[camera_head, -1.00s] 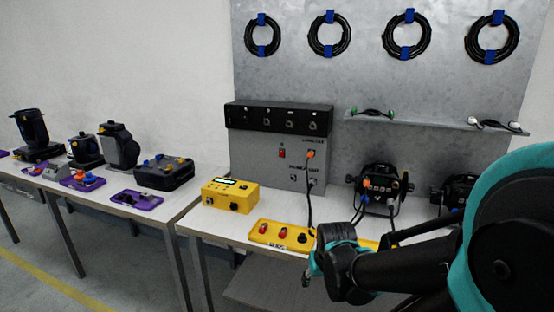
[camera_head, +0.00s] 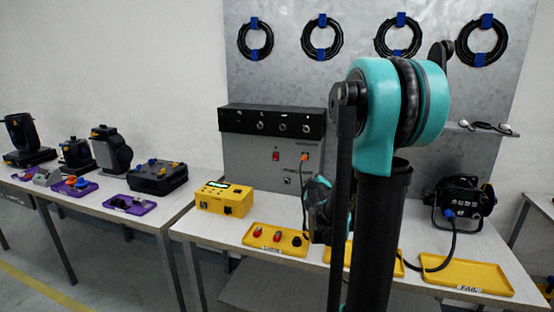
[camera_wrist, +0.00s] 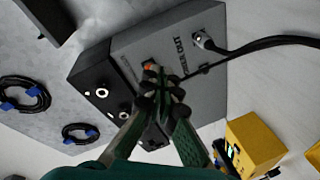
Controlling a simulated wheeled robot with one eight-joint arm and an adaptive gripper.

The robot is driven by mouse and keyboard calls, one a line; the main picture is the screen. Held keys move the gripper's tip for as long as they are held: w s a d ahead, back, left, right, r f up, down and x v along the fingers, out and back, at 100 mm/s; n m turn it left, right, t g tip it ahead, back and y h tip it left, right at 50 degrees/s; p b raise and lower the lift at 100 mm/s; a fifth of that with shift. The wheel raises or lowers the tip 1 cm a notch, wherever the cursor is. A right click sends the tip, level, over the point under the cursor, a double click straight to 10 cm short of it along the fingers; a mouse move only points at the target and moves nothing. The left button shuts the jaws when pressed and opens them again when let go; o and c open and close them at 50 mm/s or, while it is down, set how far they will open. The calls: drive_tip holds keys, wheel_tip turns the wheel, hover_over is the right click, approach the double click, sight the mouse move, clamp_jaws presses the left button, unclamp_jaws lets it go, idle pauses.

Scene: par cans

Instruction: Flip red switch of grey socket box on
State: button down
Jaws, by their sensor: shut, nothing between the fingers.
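The grey socket box (camera_head: 250,160) stands against the back panel under a black unit. My gripper (camera_wrist: 162,88) is shut and empty in front of the box face. In the head view my arm covers the box's right side, and the fingertips cannot be made out.
A black unit (camera_head: 270,121) sits on top of the box. Black cables run down from the box front. A yellow control box (camera_head: 224,198) and a yellow tray (camera_head: 262,233) lie on the table in front. A black lamp (camera_head: 466,198) stands at the right.

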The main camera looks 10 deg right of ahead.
drive_tip(key=w+a+f+n+t+y, duration=0.1)
drive_tip(key=w+a+n+t+y, duration=0.1)
drive_tip(key=w+a+n+y, duration=0.8)
drive_tip(key=w+n, duration=0.1)
drive_tip(key=n, duration=0.3)
drive_tip(key=shift+f+n, duration=0.2)
drive_tip(key=shift+n, duration=0.1)
drive_tip(key=shift+a, duration=0.15)
approach(275, 157)
drive_tip(key=w+a+r, duration=0.1)
drive_tip(key=w+a, duration=0.1)
drive_tip(key=a, duration=0.2)
drive_tip(key=w, duration=0.2)
drive_tip(key=w+d+r, duration=0.1)
drive_tip(key=shift+w+d, duration=0.1)
drive_tip(key=shift+w, duration=0.25)
